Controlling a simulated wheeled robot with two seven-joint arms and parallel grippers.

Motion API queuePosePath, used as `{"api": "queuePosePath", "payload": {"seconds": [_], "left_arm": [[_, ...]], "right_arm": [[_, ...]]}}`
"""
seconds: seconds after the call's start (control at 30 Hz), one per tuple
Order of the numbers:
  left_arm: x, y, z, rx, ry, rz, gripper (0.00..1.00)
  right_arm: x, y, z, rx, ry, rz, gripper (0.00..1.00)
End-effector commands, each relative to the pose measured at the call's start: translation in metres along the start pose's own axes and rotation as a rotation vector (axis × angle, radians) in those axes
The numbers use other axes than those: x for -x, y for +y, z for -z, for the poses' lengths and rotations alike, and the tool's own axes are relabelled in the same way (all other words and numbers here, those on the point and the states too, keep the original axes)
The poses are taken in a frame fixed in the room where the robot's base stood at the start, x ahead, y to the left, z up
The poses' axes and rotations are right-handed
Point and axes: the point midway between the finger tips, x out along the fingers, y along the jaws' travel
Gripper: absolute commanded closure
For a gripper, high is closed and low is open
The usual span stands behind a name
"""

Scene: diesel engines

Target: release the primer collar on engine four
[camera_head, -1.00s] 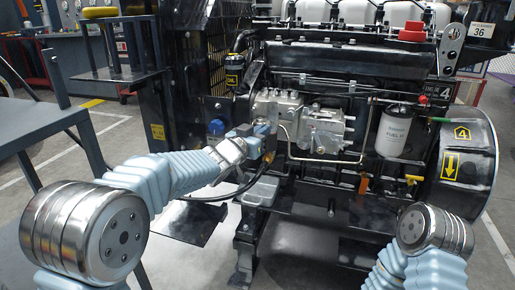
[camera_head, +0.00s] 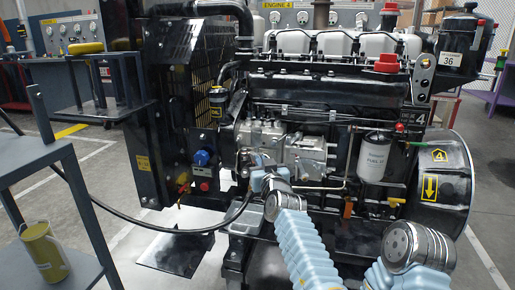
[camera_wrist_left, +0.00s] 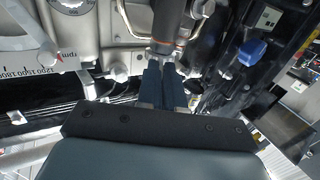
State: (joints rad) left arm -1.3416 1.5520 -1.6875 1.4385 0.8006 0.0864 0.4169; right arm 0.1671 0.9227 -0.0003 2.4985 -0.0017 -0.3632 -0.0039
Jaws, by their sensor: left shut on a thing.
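Engine four (camera_head: 330,90), with a 4 on its side and drum, stands in the middle of the head view. Its silver pump (camera_head: 305,152) is on the near side. My left gripper (camera_head: 258,165) is at the left end of this pump, low on the engine. In the left wrist view, my left gripper's dark fingers (camera_wrist_left: 167,75) are shut at the lower end of a dark cylinder with a reddish-brown side, seemingly the primer collar (camera_wrist_left: 168,25). The fingers hide its lower end. In the head view my wrist hides the collar. My right gripper is out of view.
A white fuel filter (camera_head: 376,157) hangs on the engine's right. A grey cart (camera_head: 55,160) with a yellow canister (camera_head: 45,252) stands at left.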

Motion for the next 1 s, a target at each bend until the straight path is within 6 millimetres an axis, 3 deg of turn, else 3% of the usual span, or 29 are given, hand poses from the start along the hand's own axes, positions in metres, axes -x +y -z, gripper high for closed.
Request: {"api": "queuePosePath", "payload": {"seconds": [0.03, 0.23, 0.6, 1.0], "left_arm": [[0.0, 0.005, 0.007, -0.014, 0.009, 0.025, 1.0], [-0.002, 0.011, 0.003, -0.01, 0.007, 0.137, 1.0], [-0.004, 0.021, -0.001, -0.003, 0.005, 0.307, 1.0], [-0.006, 0.023, 0.0, 0.0, 0.003, 0.367, 1.0]], "right_arm": [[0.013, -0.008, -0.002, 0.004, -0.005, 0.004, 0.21], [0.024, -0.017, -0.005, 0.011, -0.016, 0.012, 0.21], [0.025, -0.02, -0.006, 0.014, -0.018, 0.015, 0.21], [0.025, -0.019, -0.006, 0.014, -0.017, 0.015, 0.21]]}}
